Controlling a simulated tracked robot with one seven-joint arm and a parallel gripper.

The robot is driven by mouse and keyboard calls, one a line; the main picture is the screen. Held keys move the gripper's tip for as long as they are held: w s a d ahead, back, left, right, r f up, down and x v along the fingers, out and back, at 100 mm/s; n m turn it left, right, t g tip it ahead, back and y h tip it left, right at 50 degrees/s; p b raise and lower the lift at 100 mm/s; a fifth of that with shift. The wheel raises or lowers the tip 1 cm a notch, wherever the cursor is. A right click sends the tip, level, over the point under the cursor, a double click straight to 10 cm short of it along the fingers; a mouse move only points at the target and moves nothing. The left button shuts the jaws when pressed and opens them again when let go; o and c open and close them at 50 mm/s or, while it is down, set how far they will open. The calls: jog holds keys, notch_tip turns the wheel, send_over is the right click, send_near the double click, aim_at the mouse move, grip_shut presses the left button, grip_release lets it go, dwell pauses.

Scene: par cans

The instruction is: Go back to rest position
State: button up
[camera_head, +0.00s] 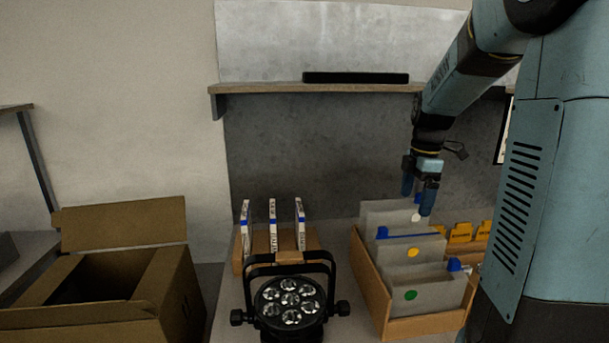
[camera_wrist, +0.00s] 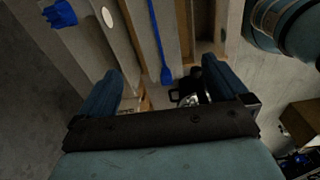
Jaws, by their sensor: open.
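My gripper (camera_head: 420,196) hangs from my arm, pointing down over the back part of the wooden file box (camera_head: 366,290). In the head view its two blue fingers are apart, with nothing seen between them. In the wrist view my gripper (camera_wrist: 160,92) also shows spread blue fingers with an empty gap. In the head view the fingertips overlap the rear grey divider (camera_head: 378,215) with a white dot; I cannot tell whether they touch it. Grey dividers with a yellow dot (camera_head: 413,253) and a green dot (camera_head: 411,295) stand in front.
A black par can (camera_head: 289,301) stands left of the file box, before a wooden rack (camera_head: 262,245) with several upright white-and-blue items. An open cardboard box (camera_head: 160,300) is at left. A wall shelf (camera_head: 270,88) bearing a black bar (camera_head: 355,78) runs behind my arm. Yellow bins (camera_head: 460,233) are at right.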

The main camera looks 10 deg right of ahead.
jog(key=s+a+r+m+t, duration=0.2)
jog(key=s+a+r+m, duration=0.1)
jog(key=s+a+m, duration=0.3)
jog(key=s+a+r+m+t, duration=0.2)
jog(key=s+a+m, duration=0.4)
jog(key=s+m, duration=0.5)
jog(key=shift+s+r+m+t+h, duration=0.35)
jog(key=shift+s+t, duration=0.35)
jog(key=shift+s, duration=1.5)
